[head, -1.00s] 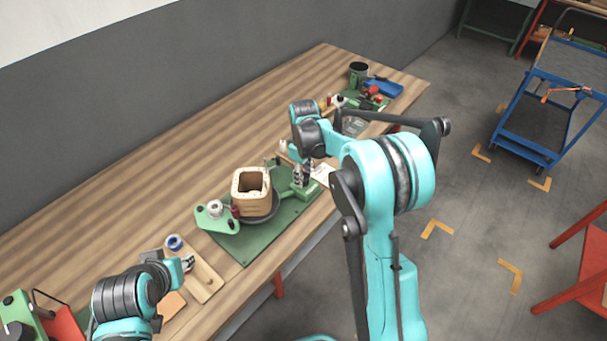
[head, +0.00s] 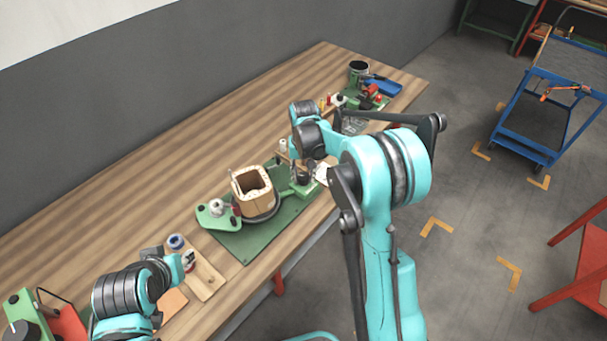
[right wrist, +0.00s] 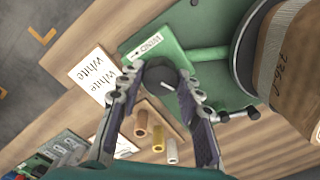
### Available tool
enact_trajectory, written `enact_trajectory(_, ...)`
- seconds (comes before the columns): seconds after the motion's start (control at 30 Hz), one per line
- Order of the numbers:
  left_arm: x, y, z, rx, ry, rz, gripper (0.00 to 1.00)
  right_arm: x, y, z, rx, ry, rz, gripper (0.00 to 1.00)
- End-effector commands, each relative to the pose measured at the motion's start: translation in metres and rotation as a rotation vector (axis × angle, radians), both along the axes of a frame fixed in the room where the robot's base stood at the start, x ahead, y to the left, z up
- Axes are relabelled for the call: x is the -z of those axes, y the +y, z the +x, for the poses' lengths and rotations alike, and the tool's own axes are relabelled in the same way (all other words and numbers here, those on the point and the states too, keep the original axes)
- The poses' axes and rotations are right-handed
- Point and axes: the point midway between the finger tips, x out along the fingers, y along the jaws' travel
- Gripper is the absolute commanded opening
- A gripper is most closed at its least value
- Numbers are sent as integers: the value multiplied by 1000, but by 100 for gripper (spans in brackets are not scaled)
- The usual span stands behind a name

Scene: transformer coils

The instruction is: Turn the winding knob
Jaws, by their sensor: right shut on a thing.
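The dark round winding knob (right wrist: 160,73) sits on a green labelled base (right wrist: 150,42). My right gripper (right wrist: 159,80) is shut on the knob, with a finger on either side of it. In the head view my right gripper (head: 302,170) comes down over the knob from above and hides most of it. A wooden square coil former (head: 254,203) stands on a dark round turntable on the green winding plate (head: 240,243); its side also shows in the right wrist view (right wrist: 292,65). My left gripper (head: 187,262) is beside the wooden spool board; its fingers are too small to judge.
White cards (right wrist: 92,78) lie next to the knob base. A rack with several small coloured spools (right wrist: 158,140) stands close to my right fingers. A green bracket (head: 217,217) is left of the former. A blue tray (head: 384,88) is at the far end. The table's back strip is clear.

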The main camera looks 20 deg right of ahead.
Motion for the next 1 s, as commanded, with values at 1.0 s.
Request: enact_trajectory(1.0, -2, 0, 0, 0, 0, 0, 34, 0, 0, 0, 275, 0, 0, 6)
